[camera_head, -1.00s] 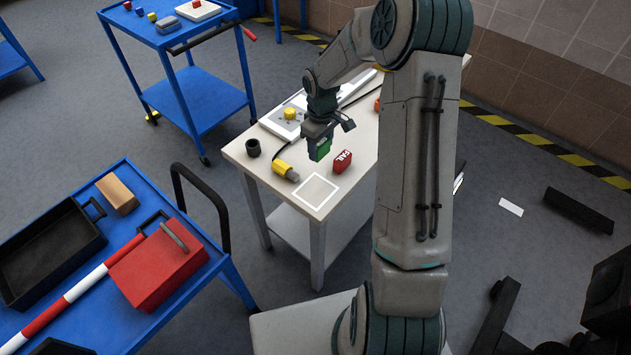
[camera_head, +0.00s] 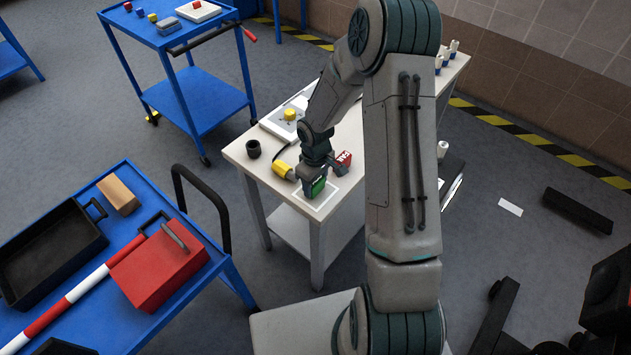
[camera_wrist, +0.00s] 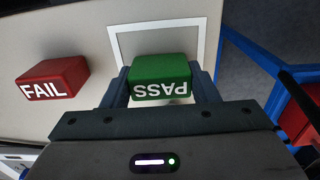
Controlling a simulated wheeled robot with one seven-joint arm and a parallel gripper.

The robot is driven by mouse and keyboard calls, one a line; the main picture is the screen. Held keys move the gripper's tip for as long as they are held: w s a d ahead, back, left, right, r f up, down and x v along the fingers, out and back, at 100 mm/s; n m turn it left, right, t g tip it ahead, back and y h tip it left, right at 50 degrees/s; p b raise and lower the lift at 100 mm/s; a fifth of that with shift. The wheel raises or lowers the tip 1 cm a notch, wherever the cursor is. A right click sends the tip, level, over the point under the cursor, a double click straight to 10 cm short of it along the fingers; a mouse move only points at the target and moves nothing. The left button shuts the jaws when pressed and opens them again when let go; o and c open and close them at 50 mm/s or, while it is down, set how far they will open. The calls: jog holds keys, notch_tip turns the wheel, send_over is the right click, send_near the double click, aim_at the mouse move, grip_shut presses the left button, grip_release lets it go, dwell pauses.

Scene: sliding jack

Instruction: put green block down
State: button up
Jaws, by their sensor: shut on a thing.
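The green block (camera_head: 316,187), marked PASS, is between the fingers of my gripper (camera_head: 314,184) in the head view. The wrist view shows the green block (camera_wrist: 160,79) with a finger against each side, so my gripper (camera_wrist: 162,84) is shut on it. The block is over or at the white square outline (camera_head: 327,208) on the table. In the wrist view the outline (camera_wrist: 158,24) shows beyond the block, which overlaps its near part. I cannot tell whether the block touches the table.
A red FAIL block (camera_head: 343,162) stands close beside my gripper; it is left of the green block in the wrist view (camera_wrist: 52,80). A yellow-ended connector (camera_head: 283,170) and a black cup (camera_head: 254,149) lie on the table (camera_head: 240,155). A blue trolley (camera_head: 150,310) stands to the left.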

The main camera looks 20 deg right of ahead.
jog(key=shift+f, duration=0.25)
jog(key=o, duration=1)
jog(key=shift+r, duration=0.1)
jog(key=shift+r, duration=0.15)
notch_tip(320, 180, up, 12)
jog(key=s+r+m+t, duration=0.1)
jog(key=s+r+m, duration=0.1)
jog(key=s+r, duration=0.3)
jog(key=s+r+m+t, duration=0.1)
jog(key=s+r+m, duration=0.1)
jog(key=s+r, duration=0.4)
jog(key=s+r+m+t, duration=0.1)
jog(key=s+r+m, duration=0.2)
jog(key=s, duration=0.7)
notch_tip(320, 180, up, 3)
jog(key=shift+f, duration=0.2)
